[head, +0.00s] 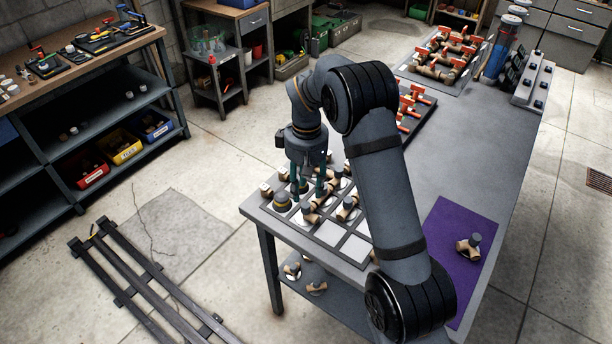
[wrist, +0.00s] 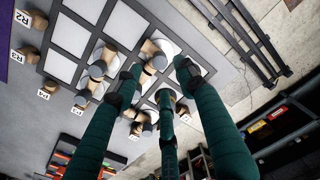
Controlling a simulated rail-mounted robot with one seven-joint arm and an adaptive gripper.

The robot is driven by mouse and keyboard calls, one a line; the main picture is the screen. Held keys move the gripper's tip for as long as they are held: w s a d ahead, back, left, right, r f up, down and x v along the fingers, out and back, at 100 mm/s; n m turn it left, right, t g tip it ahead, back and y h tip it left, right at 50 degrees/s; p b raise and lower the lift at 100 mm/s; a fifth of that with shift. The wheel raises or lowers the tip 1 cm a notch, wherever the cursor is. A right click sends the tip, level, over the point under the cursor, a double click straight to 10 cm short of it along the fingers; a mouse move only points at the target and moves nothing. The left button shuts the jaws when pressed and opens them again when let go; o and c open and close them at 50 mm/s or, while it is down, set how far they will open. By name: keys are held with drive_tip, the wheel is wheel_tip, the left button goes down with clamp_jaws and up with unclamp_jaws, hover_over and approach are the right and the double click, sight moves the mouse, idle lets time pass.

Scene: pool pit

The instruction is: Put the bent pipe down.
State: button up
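My gripper (head: 308,190) is low over the near left end of the grey table, with its green fingers pointing down among tan pipe fittings. In the wrist view, the three dark-tipped fingers (wrist: 158,76) stand spread apart. A tan pipe piece with a dark band (wrist: 152,60) lies between and just past the tips, over a white cell of the gridded board (wrist: 70,36). I see no clear finger contact with it. Which piece is the bent pipe is hard to tell; one tan fitting (head: 310,214) shows just below the fingers in the head view.
Several other fittings (wrist: 104,55) lie close around the fingers on the board. Its near cells (head: 355,248) are empty. A purple mat (head: 450,225) holds one fitting (head: 468,246). Trays of red-handled valves (head: 440,60) stand farther back. My arm hides part of the table.

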sight(306, 204)
wheel_tip(306, 204, up, 5)
drive_tip(key=shift+r, duration=0.15)
drive_tip(key=shift+w, duration=0.1)
idle(0.4)
drive_tip(key=s+a+f+m+t+y+b, duration=0.1)
drive_tip(key=s+a+f+m+t+b, duration=0.1)
drive_tip(key=a+f+m+t+b, duration=0.3)
drive_tip(key=s+a+f+n+g+y+b, duration=0.1)
drive_tip(key=s+f+n+b, duration=0.1)
drive_tip(key=s+f+b, duration=0.6)
drive_tip(key=s+a+f+n+g+b, duration=0.1)
drive_tip(key=s+f+n+g+b, duration=0.1)
drive_tip(key=s+f+b, duration=0.5)
drive_tip(key=s+d+f+n+b, duration=0.1)
drive_tip(key=s+d+f+b, duration=0.3)
drive_tip(key=f+b, duration=1.5)
drive_tip(key=s+d+f+b, duration=0.5)
drive_tip(key=s+f+b, duration=0.4)
drive_tip(key=f+b, duration=1.1)
drive_tip(key=s+d+f+n+y+b, duration=0.1)
drive_tip(key=s+d+f+b, duration=0.4)
drive_tip(key=f+b, duration=1.5)
drive_tip(key=shift+s+f+n+g, duration=0.3)
drive_tip(key=shift+s+f, duration=0.15)
drive_tip(key=shift+s, duration=0.45)
